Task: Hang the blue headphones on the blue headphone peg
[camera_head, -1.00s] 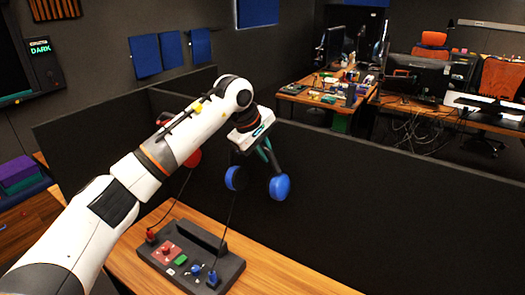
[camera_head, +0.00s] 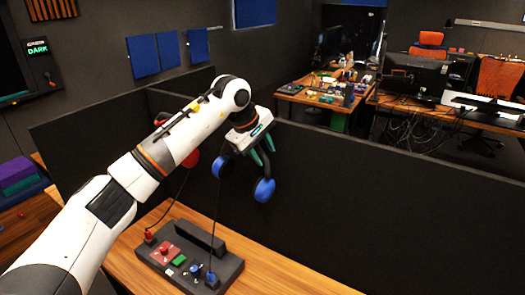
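The blue headphones (camera_head: 264,190) are in front of the dark partition, with one blue cup lower right and the other at the left beside my gripper. Their dark band curves between the cups, partly hidden by the gripper. My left gripper (camera_head: 263,157) points down just above and beside the band, its two teal fingers spread apart. I cannot tell whether the band touches a finger. The blue headphone peg is not visible; whether the band rests on it cannot be told. My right gripper is out of view.
A dark panel box (camera_head: 184,262) with red, green and blue controls stands on the wooden desk below. Thin cables rise from it. Red headphones (camera_head: 191,158) are partly hidden behind my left arm. The dark partition (camera_head: 360,200) borders the desk.

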